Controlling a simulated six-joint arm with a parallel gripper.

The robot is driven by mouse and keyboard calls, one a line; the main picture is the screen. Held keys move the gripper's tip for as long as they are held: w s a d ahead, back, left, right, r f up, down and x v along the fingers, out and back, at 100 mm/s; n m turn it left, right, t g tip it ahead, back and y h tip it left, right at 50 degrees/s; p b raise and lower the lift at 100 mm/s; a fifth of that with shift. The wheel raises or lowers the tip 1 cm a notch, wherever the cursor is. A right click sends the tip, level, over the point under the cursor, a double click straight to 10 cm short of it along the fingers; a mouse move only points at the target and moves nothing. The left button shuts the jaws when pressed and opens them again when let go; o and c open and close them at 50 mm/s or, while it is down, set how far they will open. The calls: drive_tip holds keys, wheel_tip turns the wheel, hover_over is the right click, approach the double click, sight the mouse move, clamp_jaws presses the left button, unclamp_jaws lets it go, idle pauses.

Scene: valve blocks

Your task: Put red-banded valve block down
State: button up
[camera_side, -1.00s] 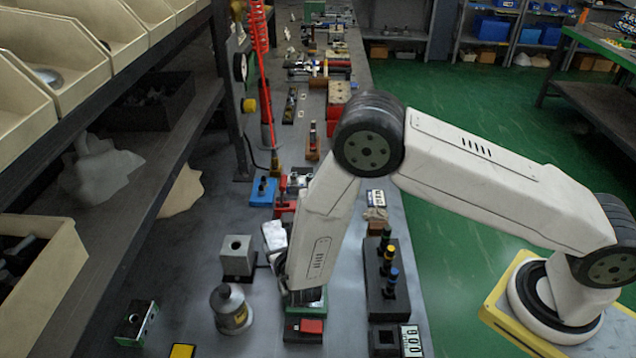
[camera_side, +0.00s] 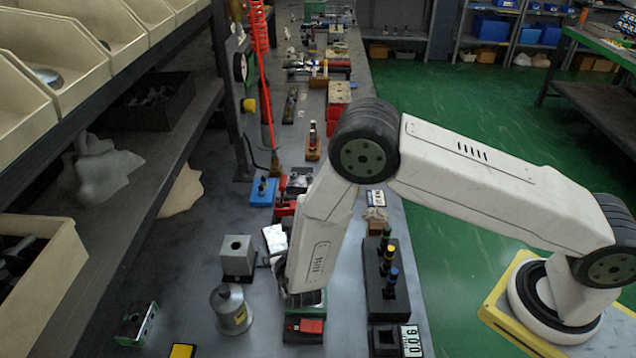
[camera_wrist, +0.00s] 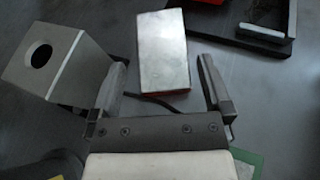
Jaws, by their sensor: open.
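A pale, flat-topped block (camera_wrist: 165,50) with a thin red strip along its near edge shows in the wrist view; I take it as the red-banded valve block. In the side view its bright top (camera_side: 275,238) shows on the bench, just left of my arm. My gripper (camera_wrist: 162,64) is open, with one finger on each side of the block's near part and a gap to both. In the side view my gripper (camera_side: 279,266) is mostly hidden by my own arm. I cannot tell exactly how the block's underside meets the bench.
A grey cube with a hole (camera_side: 238,257) stands close left, also in the wrist view (camera_wrist: 55,62). A grey weight-like pot (camera_side: 231,308) stands nearer. A dark rack with coloured posts (camera_side: 387,280) is right of my arm.

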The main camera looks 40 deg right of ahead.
drive_tip(key=shift+r, duration=0.35)
drive_tip(key=shift+s+a+r, duration=0.1)
drive_tip(key=shift+s+r, duration=0.05)
drive_tip(key=shift+r, duration=0.1)
drive_tip(key=v, duration=1.1)
drive_tip(key=shift+s+a+r, duration=0.1)
drive_tip(key=shift+s+r, duration=0.05)
drive_tip(key=shift+s, duration=0.05)
